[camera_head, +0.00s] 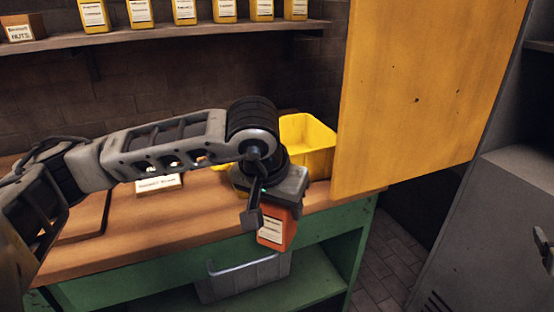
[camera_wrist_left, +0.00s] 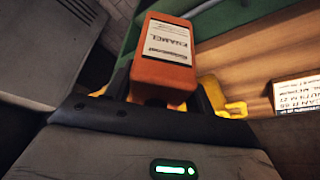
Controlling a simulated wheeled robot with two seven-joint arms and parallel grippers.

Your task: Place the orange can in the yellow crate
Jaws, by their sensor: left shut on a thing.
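The orange can (camera_head: 274,230), with a white label, hangs from my left gripper (camera_head: 266,203) in front of the workbench's front edge. In the left wrist view the can (camera_wrist_left: 163,75) fills the middle, its label reading "ENAMEL", and my left gripper (camera_wrist_left: 163,100) is shut on it. The yellow crate (camera_head: 318,163) stands on the bench behind my gripper, at the right end of the top. My arm covers part of its left side. Its inside looks empty where it shows. My right gripper is not in view.
A large yellow panel (camera_head: 420,95) hangs or stands just right of the crate. A white labelled box (camera_head: 160,184) lies on the wooden bench top (camera_head: 165,232). A grey bin (camera_head: 243,277) sits on the green lower shelf. Several yellow cans stand on the wall shelf (camera_head: 75,40).

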